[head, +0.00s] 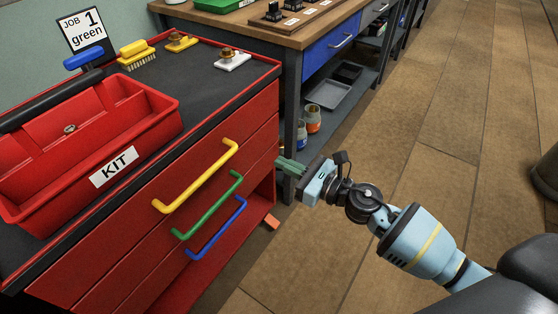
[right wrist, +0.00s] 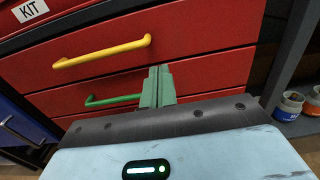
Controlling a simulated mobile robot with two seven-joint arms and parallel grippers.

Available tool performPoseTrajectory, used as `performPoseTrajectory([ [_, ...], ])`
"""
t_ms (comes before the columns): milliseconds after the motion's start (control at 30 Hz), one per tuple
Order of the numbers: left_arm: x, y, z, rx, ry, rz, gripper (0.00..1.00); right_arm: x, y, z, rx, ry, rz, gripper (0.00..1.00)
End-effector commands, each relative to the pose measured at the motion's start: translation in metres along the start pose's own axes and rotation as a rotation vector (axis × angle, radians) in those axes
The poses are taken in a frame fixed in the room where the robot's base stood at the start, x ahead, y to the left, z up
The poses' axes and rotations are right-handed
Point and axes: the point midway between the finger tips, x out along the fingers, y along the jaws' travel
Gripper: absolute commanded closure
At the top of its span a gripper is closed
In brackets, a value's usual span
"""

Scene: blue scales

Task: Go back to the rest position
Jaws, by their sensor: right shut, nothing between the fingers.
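My right gripper (head: 290,167) is shut and empty, its green fingers together in the air just right of the red drawer cabinet (head: 262,110). In the right wrist view its shut fingers (right wrist: 158,85) point at the red drawer fronts, in front of the green handle (right wrist: 112,100). The yellow handle (head: 196,180) is on the top drawer, with the green handle (head: 207,208) and blue handle (head: 217,230) below it. All the drawers look closed. My left gripper is not in view.
A red KIT tote (head: 150,135) stands on the cabinet top with a brush (head: 136,55) and a "JOB 1 green" sign (head: 86,30) behind it. A wooden workbench (head: 225,28) with a blue drawer (head: 328,48) stands beyond.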

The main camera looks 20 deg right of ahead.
Motion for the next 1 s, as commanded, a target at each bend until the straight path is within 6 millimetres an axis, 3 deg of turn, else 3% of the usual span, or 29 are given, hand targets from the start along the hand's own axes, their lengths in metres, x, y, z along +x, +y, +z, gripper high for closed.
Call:
performPoseTrajectory([
  [300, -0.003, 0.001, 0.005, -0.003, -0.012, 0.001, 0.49, -0.001, 0.001, -0.002, 0.011, 0.001, -0.001, 1.00],
  [467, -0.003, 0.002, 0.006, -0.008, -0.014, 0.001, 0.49, -0.015, 0.016, -0.023, 0.219, 0.004, -0.036, 1.00],
  [767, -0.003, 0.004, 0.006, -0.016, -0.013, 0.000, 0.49, -0.097, 0.072, -0.108, 1.174, -0.008, -0.293, 1.00],
  [1000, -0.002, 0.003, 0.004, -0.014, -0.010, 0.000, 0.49, -0.188, 0.125, -0.173, 1.925, -0.081, -0.631, 1.00],
])
